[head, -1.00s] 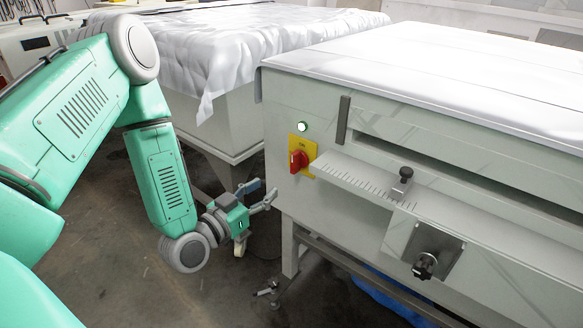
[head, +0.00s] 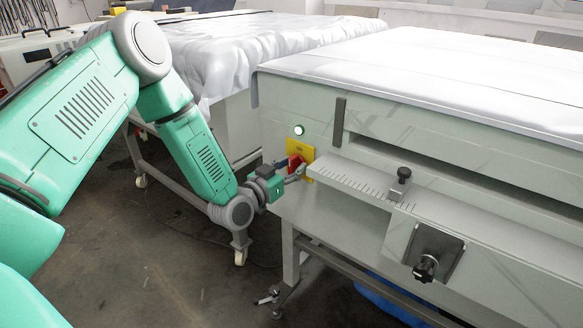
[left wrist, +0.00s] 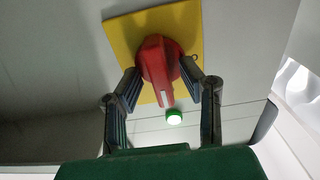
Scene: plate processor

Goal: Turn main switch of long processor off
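The long processor's main switch is a red rotary knob (head: 295,163) on a yellow plate (head: 326,155), on the front panel near its left corner. In the left wrist view the knob (left wrist: 158,62) has a white mark near its lower end. My left gripper (head: 291,168) is at the switch. In the left wrist view its fingers (left wrist: 160,72) stand on either side of the knob, spread apart, their tips close to its edges. I cannot tell whether they touch it. A green lamp (head: 298,130) glows above the switch and also shows in the left wrist view (left wrist: 174,118). My right gripper is not in view.
A ruled metal ledge (head: 352,180) juts out just right of the switch, with a black clamp knob (head: 404,172). A lower black knob (head: 425,267) sits on a bracket. A cloth-covered table (head: 205,60) stands behind my left arm. Floor is open at lower left.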

